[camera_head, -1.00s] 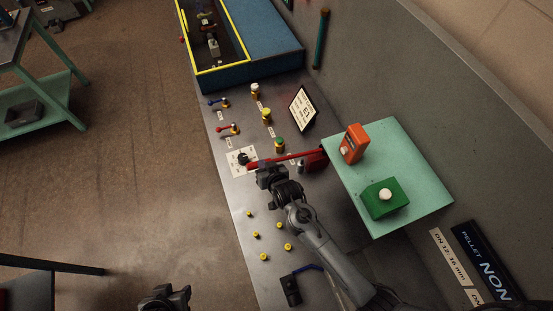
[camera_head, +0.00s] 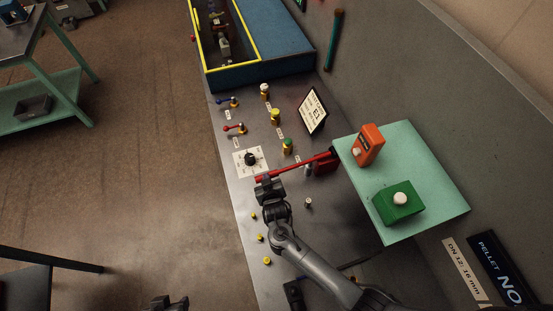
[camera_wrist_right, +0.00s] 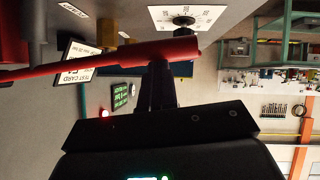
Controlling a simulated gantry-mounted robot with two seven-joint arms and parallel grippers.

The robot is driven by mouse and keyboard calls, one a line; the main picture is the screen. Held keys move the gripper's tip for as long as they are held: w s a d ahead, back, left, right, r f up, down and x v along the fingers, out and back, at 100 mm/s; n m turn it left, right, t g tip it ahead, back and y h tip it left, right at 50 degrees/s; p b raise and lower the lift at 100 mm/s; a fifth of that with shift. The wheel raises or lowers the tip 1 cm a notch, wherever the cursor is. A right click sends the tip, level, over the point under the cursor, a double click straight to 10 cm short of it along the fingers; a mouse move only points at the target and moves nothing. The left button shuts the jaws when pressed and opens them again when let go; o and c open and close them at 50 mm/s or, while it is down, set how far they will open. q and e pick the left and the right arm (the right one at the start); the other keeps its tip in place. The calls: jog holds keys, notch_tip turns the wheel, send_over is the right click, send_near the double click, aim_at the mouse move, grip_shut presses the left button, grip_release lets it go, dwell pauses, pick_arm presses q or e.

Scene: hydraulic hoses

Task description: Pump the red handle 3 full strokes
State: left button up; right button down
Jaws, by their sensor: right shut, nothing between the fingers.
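The red handle (camera_head: 300,167) is a long bar running from the red pump block (camera_head: 325,163) on the right to its free end beside the dial plate (camera_head: 250,161). My right gripper (camera_head: 266,183) is at the handle's free end, on its near side. In the right wrist view, the handle (camera_wrist_right: 110,63) crosses in front of the fingertips (camera_wrist_right: 158,75), which are closed together with nothing between them. The fingers meet or nearly meet the bar; exact contact is unclear. My left gripper (camera_head: 170,303) shows only partly at the bottom edge; its jaws are not readable.
A green shelf (camera_head: 440,205) holds an orange device (camera_head: 368,145) and a green box (camera_head: 398,203) right of the handle. Small levers (camera_head: 235,128), capped valves (camera_head: 287,146) and a card (camera_head: 312,110) stand beyond. A blue tray (camera_head: 245,75) is at the back.

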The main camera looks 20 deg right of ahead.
jog(key=shift+s+d+f, duration=0.2)
jog(key=shift+s+f, duration=0.05)
jog(key=shift+f, duration=0.25)
jog(key=shift+s+d+f, duration=0.15)
jog(key=shift+s+f, duration=0.05)
jog(key=shift+f, duration=0.3)
jog(key=s+a+r+p, duration=0.2)
jog(key=s+r+p, duration=0.2)
jog(key=s+r, duration=0.4)
notch_tip(320, 180, up, 3)
jog(key=shift+a+r, duration=0.15)
jog(key=shift+a, duration=0.2)
jog(key=shift+s+p, duration=0.1)
jog(key=shift+p, duration=0.2)
